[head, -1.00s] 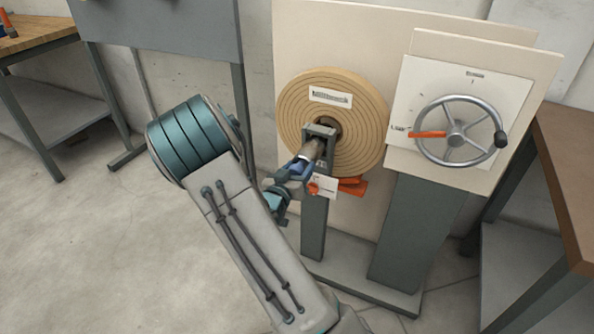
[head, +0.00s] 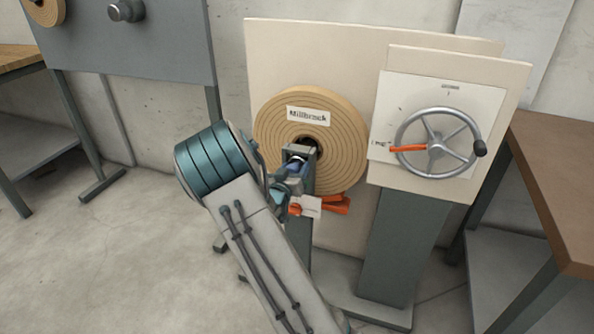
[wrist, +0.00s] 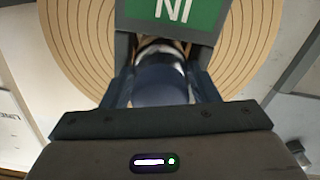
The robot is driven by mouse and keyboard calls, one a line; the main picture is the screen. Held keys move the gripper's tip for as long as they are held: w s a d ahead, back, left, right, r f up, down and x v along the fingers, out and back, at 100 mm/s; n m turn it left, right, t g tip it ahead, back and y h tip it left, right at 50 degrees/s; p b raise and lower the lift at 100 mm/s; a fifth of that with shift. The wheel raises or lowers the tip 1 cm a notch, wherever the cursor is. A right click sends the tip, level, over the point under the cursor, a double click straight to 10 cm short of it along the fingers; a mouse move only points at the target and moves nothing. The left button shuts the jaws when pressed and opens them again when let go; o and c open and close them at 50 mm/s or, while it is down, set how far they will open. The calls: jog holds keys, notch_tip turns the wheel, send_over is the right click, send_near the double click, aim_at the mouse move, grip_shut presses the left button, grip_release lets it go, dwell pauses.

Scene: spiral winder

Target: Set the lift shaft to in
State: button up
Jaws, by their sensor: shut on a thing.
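The lift shaft (wrist: 158,52) shows in the wrist view as a short silver and dark part in front of the coil's centre. My gripper (wrist: 160,85) is shut on its dark blue end, with one finger on each side. In the head view my gripper (head: 292,178) is close up against the grey bracket (head: 300,152) at the coil's middle and hides most of the shaft. A green plate (wrist: 175,12) above the shaft in the wrist view reads IN, upside down. The tan coil (head: 275,122) carries a Millbrook label.
A handwheel (head: 437,143) with an orange pointer (head: 409,148) is on the panel to the right. An orange lever (head: 335,205) and a white tag are just below my gripper. A brown-topped bench (head: 555,170) stands at the right.

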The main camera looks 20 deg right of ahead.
jog(key=o, duration=1.1)
jog(key=shift+w+d+r, duration=0.1)
jog(key=shift+w, duration=0.05)
jog(key=shift+d, duration=0.15)
jog(key=shift+a, duration=0.3)
jog(key=p+v, duration=0.2)
jog(key=v, duration=1.1)
jog(key=shift+s+a, duration=0.1)
jog(key=shift+s, duration=0.2)
